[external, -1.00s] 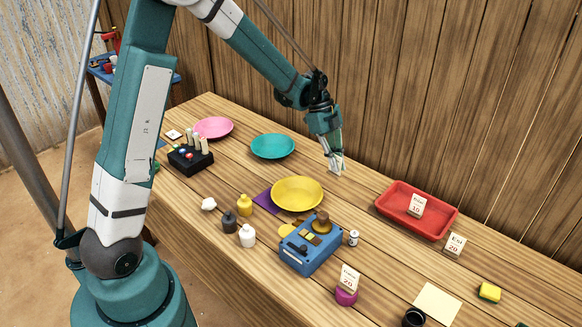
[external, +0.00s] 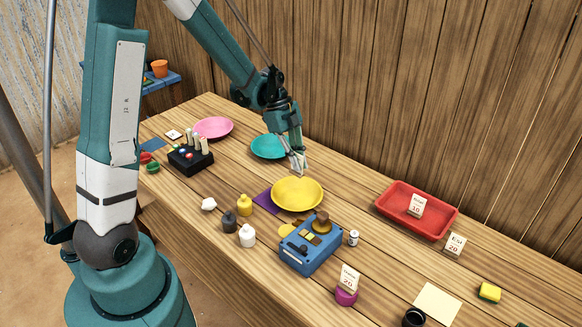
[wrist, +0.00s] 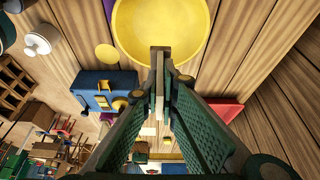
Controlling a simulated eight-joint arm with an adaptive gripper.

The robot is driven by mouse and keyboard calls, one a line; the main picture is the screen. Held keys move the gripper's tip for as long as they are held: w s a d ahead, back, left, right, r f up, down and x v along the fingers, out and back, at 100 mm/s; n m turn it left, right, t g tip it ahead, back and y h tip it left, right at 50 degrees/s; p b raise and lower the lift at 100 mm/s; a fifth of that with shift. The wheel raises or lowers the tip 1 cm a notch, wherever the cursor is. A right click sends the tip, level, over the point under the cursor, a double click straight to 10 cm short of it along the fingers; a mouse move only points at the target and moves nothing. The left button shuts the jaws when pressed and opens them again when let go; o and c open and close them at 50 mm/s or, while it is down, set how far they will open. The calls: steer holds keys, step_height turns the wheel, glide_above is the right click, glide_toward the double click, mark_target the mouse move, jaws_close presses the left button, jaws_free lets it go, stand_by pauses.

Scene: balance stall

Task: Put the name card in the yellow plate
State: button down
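The yellow plate (external: 297,194) lies in the middle of the table and looks empty; it also fills the top of the wrist view (wrist: 160,28). My gripper (external: 298,163) is above the plate's far edge. In the wrist view my fingers (wrist: 162,100) are closed on a thin, flat beige-grey piece, which I take to be the name card (wrist: 160,62). It is seen nearly edge-on, its tip overlapping the plate's near rim in that view. Its printed face is hidden.
A teal plate (external: 268,147) and a pink plate (external: 213,128) lie to the left. A blue machine (external: 310,249) and small bottles stand in front of the yellow plate. A red tray (external: 384,208) with a price card (external: 417,204) is to the right. Table between is clear.

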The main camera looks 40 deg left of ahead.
steer(key=shift+f, duration=0.1)
steer(key=b, duration=0.5)
glide_above(297, 199)
steer(key=shift+a+f, duration=0.1)
steer(key=shift+f, duration=5.3)
steer(key=c, duration=2.6)
jaws_free()
steer(key=shift+o, duration=0.2)
steer(key=shift+r, duration=0.1)
steer(key=shift+r+p, duration=1.5)
steer(key=shift+r, duration=1.9)
